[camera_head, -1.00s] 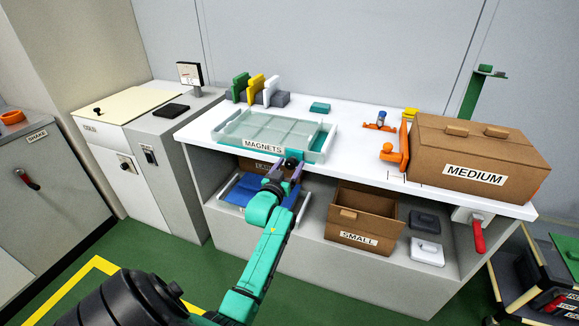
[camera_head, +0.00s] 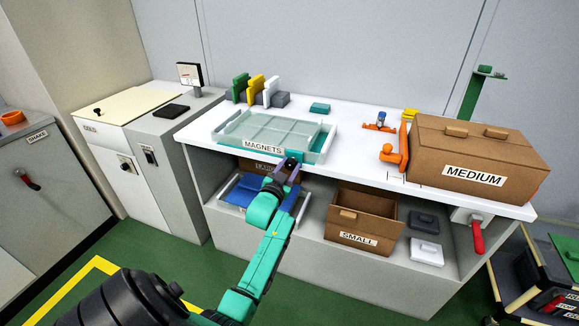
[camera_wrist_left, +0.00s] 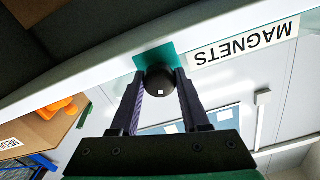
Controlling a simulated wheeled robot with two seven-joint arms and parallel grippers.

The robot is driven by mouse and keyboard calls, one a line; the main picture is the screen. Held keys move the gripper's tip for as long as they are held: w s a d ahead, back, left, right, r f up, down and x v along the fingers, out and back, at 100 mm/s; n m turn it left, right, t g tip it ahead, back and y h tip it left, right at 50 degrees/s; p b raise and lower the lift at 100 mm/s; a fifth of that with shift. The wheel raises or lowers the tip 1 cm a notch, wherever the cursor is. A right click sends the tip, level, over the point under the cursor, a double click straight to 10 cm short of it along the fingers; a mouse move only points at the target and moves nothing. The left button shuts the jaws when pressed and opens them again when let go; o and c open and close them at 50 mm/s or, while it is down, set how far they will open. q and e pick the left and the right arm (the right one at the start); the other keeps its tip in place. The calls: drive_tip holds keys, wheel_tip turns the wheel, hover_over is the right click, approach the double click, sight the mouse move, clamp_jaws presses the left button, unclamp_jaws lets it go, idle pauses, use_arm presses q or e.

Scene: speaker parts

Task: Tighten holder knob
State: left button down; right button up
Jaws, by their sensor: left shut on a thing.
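A round black knob (camera_head: 291,162) sits on a teal bracket at the front edge of the white table, next to the MAGNETS label. In the left wrist view the knob (camera_wrist_left: 158,82) shows close up with a small white mark, against the teal bracket (camera_wrist_left: 155,60). My left gripper (camera_head: 292,169) reaches up from below the table edge. Its two dark fingers (camera_wrist_left: 160,84) are shut on the knob, one on each side. The clear tray (camera_head: 230,128) lies on the table just behind the knob. My right gripper is not in view.
A MEDIUM cardboard box (camera_head: 480,150) and an orange fixture (camera_head: 393,153) stand right on the table. A SMALL box (camera_head: 361,217) and a blue bin (camera_head: 240,188) are on the shelf below. A red-handled clamp (camera_head: 478,236) hangs at the front right.

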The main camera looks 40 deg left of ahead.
use_arm(q)
drive_tip(key=m, duration=0.2)
drive_tip(key=shift+f+m, duration=0.1)
drive_tip(key=shift+m, duration=0.3)
drive_tip(key=m+b, duration=0.1)
drive_tip(key=m, duration=0.2)
drive_tip(key=shift+f+m, duration=0.1)
drive_tip(key=shift+m, duration=0.2)
drive_tip(key=m+b, duration=0.1)
drive_tip(key=m, duration=0.3)
drive_tip(key=shift+m+b, duration=0.3)
drive_tip(key=shift+b, duration=0.05)
drive_tip(key=shift+m+b, duration=0.55)
drive_tip(key=shift+m, duration=1.15)
drive_tip(key=shift+c, duration=1.9)
unclamp_jaws()
